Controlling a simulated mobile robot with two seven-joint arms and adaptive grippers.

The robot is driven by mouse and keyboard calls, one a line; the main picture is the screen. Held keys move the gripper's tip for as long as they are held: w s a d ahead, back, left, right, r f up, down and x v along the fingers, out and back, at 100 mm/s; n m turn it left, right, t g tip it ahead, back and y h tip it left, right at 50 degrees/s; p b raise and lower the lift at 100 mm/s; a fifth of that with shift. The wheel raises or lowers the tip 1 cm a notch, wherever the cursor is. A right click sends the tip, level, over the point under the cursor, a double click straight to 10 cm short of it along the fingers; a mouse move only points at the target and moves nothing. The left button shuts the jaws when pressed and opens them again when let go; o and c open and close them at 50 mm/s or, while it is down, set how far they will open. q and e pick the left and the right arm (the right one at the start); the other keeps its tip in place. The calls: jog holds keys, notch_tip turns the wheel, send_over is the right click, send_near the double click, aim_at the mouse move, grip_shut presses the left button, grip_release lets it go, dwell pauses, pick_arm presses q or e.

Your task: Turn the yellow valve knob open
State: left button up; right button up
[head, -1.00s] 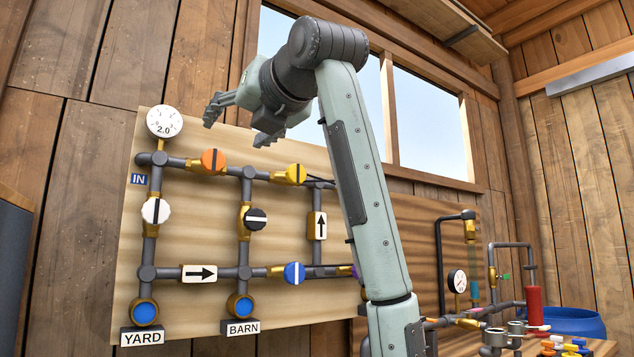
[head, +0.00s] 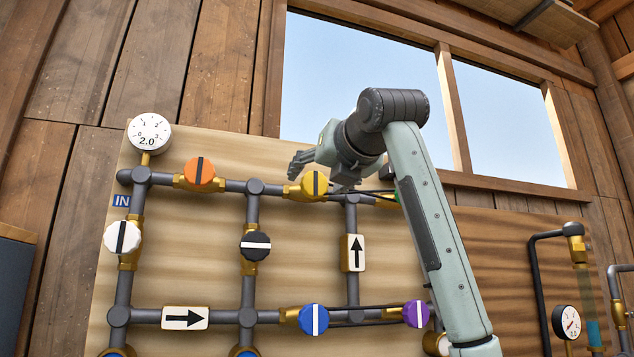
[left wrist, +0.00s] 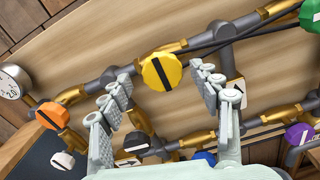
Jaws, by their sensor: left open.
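The yellow valve knob (head: 314,184) sits on the upper pipe of the wooden board, with a dark stripe standing upright across the pipe in the head view. It also shows in the left wrist view (left wrist: 161,73), where its stripe is slanted. My left gripper (head: 300,164) is close to the knob, just above it in the head view. In the left wrist view its two fingers (left wrist: 163,88) are spread wide, with the knob showing between and beyond their tips. Nothing is between the fingers. I cannot tell that they touch the knob. My right gripper is out of view.
An orange knob (head: 200,171) is left of the yellow one, and a green knob (left wrist: 311,16) is on its other side. A black knob (head: 255,246), white knob (head: 122,238), blue knob (head: 313,319) and purple knob (head: 416,314) are on nearby pipes. A gauge (head: 149,132) reads 2.0.

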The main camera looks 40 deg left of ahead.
aim_at(316, 182)
pick_arm(q)
jog(key=shift+x, duration=1.15)
jog(key=shift+w+a, duration=0.3)
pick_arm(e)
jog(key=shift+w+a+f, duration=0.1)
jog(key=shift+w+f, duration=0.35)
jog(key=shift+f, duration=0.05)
pick_arm(q)
jog(key=shift+c, duration=0.6)
jog(key=c, duration=1.1)
jog(key=shift+o, duration=0.2)
